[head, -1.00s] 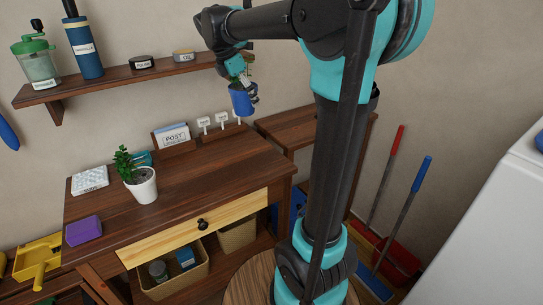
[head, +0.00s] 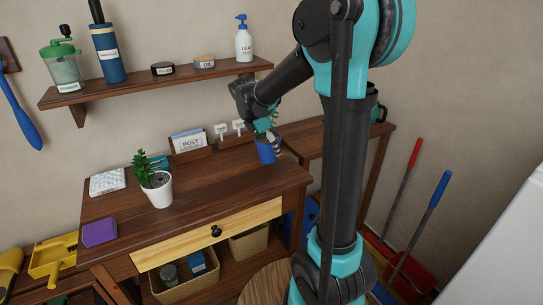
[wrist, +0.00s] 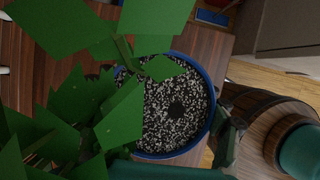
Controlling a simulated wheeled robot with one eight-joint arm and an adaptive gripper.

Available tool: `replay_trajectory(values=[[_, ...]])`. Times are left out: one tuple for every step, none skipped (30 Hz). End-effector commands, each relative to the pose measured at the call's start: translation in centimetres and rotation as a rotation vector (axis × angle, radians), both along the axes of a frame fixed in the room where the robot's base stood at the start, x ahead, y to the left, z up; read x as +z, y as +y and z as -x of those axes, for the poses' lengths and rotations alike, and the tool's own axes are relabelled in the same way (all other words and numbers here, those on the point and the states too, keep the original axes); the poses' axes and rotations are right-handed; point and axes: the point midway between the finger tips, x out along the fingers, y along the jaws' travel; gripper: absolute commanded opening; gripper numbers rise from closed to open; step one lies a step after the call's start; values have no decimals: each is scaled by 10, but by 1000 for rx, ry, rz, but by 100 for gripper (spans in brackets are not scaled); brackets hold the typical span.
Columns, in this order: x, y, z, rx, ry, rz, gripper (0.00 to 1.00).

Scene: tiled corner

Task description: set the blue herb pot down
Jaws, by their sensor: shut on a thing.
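The blue herb pot (head: 266,153) is at the right part of the wooden desk top (head: 225,180) in the head view, upright or nearly so. Whether its base touches the wood cannot be told. My gripper (head: 275,143) is shut on the pot from above and behind, partly hidden by the plant and arm. In the wrist view the pot's blue rim (wrist: 211,105), speckled soil and large green leaves (wrist: 120,115) fill the middle, with a dark finger at the rim's right side.
A card holder (head: 188,142) and white labels (head: 221,130) line the back. The desk's middle is clear.

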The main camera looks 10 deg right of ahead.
Motion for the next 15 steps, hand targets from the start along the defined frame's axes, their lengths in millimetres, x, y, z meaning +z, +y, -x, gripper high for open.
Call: replay_trajectory(values=[[-3, 0, 0, 0, 0, 0, 28], [-6, 0, 0, 0, 0, 0, 28], [-11, 0, 0, 0, 0, 0, 28], [-16, 0, 0, 0, 0, 0, 28], [-20, 0, -1, 0, 0, 0, 28], [-26, 0, 0, 0, 0, 0, 28], [-29, 0, 0, 0, 0, 0, 28], [-32, 0, 0, 0, 0, 0, 28], [-35, 0, 0, 0, 0, 0, 28], [-37, 0, 0, 0, 0, 0, 28], [-38, 0, 0, 0, 0, 0, 28], [-39, 0, 0, 0, 0, 0, 28], [-39, 0, 0, 0, 0, 0, 28], [-39, 0, 0, 0, 0, 0, 28], [-39, 0, 0, 0, 0, 0, 28]])
